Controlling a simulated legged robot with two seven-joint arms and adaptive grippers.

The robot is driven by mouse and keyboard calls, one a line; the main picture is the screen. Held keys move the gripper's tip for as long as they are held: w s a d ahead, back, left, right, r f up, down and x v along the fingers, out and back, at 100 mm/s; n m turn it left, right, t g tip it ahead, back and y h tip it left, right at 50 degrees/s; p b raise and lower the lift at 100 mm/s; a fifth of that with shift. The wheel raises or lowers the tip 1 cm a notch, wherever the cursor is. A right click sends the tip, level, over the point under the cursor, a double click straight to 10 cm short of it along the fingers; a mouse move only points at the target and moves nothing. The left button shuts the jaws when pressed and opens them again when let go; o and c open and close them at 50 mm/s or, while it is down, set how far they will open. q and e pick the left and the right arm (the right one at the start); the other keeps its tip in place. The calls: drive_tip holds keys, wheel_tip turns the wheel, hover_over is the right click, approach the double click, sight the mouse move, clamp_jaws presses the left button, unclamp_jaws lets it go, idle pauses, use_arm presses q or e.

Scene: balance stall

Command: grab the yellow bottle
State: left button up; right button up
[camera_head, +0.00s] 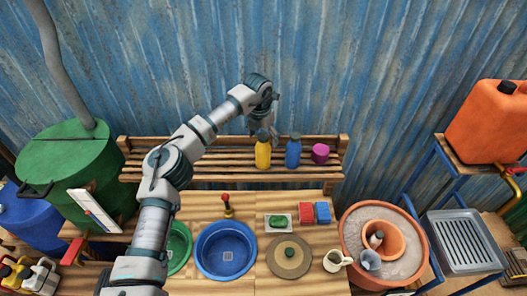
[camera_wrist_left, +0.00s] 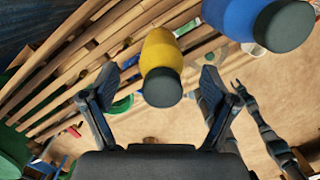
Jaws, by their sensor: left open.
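The yellow bottle (camera_head: 262,153) stands upright on the slatted wooden shelf, left of a blue bottle (camera_head: 293,153). My left gripper (camera_head: 264,118) is above the yellow bottle, and part of it overlaps the bottle's top in the head view. In the left wrist view the yellow bottle (camera_wrist_left: 161,50), with its dark cap, shows beyond and between the spread fingers of my left gripper (camera_wrist_left: 160,80). The fingers are open and do not visibly touch it. A dark arm with a small gripper (camera_wrist_left: 238,90), apparently my right one, shows at the right there; its jaw state is unclear.
The blue bottle is close beside the yellow one, with a magenta cup (camera_head: 320,153) further right. The shelf (camera_head: 200,168) is bare to the left. A corrugated wall (camera_head: 330,60) stands behind.

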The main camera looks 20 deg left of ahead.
sight(262, 148)
use_arm(q)
drive_tip(key=shift+s+a+f+p, duration=0.15)
drive_tip(key=shift+f+p, duration=0.1)
drive_tip(key=shift+f, duration=0.15)
drive_tip(key=shift+s+a+f+p, duration=0.1)
drive_tip(key=shift+s+f+p, duration=0.05)
drive_tip(key=shift+f+p, duration=0.15)
drive_tip(key=f+p, duration=0.1)
drive_tip(key=f, duration=0.2)
drive_tip(key=shift+d+f, duration=0.15)
drive_tip(key=shift+d, duration=0.05)
drive_tip(key=shift+w+d+f, duration=0.15)
drive_tip(key=shift+d+f, duration=0.05)
drive_tip(key=c, duration=0.8)
drive_tip(key=shift+a, duration=0.2)
drive_tip(key=c, duration=0.7)
use_arm(e)
wheel_tip(262, 148, up, 2)
drive_tip(key=shift+r, duration=0.15)
